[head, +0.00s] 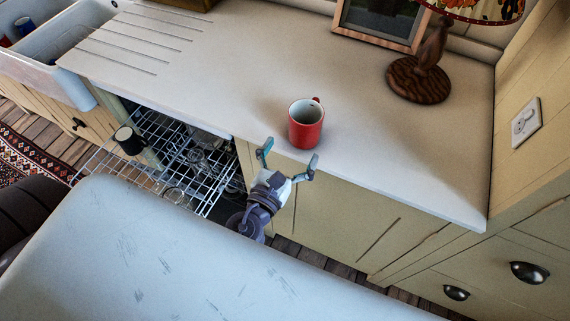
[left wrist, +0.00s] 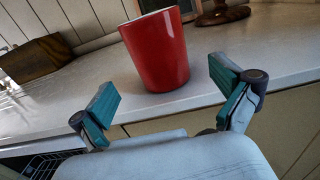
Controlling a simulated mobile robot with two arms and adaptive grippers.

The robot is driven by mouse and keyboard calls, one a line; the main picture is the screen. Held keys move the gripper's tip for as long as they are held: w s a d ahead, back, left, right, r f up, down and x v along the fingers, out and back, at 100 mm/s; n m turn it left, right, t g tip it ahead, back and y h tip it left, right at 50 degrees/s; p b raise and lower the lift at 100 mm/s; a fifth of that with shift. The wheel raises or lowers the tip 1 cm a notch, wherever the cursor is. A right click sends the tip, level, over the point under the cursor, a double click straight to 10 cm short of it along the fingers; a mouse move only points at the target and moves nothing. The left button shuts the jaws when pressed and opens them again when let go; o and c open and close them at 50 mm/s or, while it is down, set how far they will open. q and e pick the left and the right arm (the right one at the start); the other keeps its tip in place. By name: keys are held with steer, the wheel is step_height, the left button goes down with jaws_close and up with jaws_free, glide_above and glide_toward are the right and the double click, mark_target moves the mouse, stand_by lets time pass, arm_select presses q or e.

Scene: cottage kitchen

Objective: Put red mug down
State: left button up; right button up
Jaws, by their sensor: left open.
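The red mug (head: 306,128) stands upright on the white countertop (head: 230,60), close to its front edge. Its inside is pale, and its handle shows at the far side in the head view. My left gripper (head: 287,160) is open and empty, just in front of the mug at the counter edge. In the left wrist view the red mug (left wrist: 157,52) stands beyond the two spread fingertips of my left gripper (left wrist: 163,92), apart from both. My right gripper is not in view.
A lamp with a wooden base (head: 418,78) and a picture frame (head: 380,22) stand at the back. An open dishwasher rack (head: 190,150) with glassware is at the left, below the counter. A sink (head: 60,50) lies far left. The counter around the mug is clear.

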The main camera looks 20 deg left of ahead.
arm_select(q)
steer(key=shift+s+b, duration=0.6)
steer(key=shift+s, duration=1.3)
steer(key=s+a+f+n+g, duration=0.1)
steer(key=s+f+n+g, duration=0.3)
steer(key=f, duration=0.6)
steer(key=f+n+g, duration=0.1)
steer(key=f+n, duration=0.4)
steer(key=f, duration=0.6)
steer(key=s+a+f+n+g, duration=0.1)
steer(key=s+f+n+g, duration=0.3)
steer(key=f, duration=0.6)
steer(key=s+a+f+n+g, duration=0.3)
steer(key=s+f+n+g, duration=0.1)
steer(key=s+f+n, duration=0.6)
steer(key=s+a+f+n+g, duration=0.3)
steer(key=s+f+n+g, duration=0.1)
steer(key=s+f+n, duration=0.7)
steer(key=shift+s+a+f+y, duration=0.2)
steer(key=shift+s+f+y, duration=0.15)
steer(key=shift+s, duration=0.85)
steer(key=shift+c, duration=0.2)
